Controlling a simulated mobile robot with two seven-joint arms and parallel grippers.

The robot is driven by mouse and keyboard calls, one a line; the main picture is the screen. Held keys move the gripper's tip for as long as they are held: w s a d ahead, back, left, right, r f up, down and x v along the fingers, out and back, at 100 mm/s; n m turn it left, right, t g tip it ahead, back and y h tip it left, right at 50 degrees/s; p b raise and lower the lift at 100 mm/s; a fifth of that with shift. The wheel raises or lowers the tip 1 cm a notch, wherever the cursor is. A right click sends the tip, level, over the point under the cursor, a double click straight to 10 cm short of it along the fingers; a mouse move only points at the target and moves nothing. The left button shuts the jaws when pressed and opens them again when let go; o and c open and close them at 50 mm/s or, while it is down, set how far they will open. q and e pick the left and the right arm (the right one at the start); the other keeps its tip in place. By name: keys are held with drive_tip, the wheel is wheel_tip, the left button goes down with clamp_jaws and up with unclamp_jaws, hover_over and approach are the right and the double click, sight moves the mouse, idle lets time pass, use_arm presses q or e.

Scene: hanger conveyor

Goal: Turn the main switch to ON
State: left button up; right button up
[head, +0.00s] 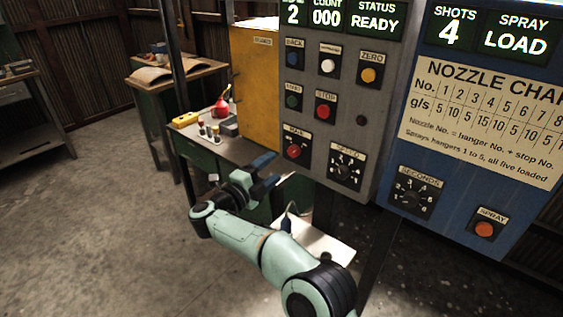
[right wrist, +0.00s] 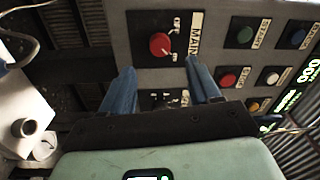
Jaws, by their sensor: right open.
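The main switch (head: 293,151) is a red round knob on a black plate, low on the left of the grey control panel, under a MAIN label. In the right wrist view the knob (right wrist: 160,44) shows just beyond the fingertips, with small position marks around it that are too blurred to read surely. My right gripper (head: 269,172) is open and empty, to the left of and slightly below the switch in the head view. In the right wrist view its two blue fingers (right wrist: 159,66) are spread to either side of the knob's line, apart from it. My left gripper is out of view.
Start and stop buttons (head: 325,108) sit just above the switch. A SPEED dial (head: 346,166) sits to its right. A yellow cabinet (head: 255,85) stands left of the panel. A blue spray panel (head: 455,200) is at the right. A bench (head: 185,147) with small items stands behind my gripper.

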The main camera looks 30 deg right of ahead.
drive_tip(key=v, duration=0.6)
drive_tip(key=shift+w, duration=0.1)
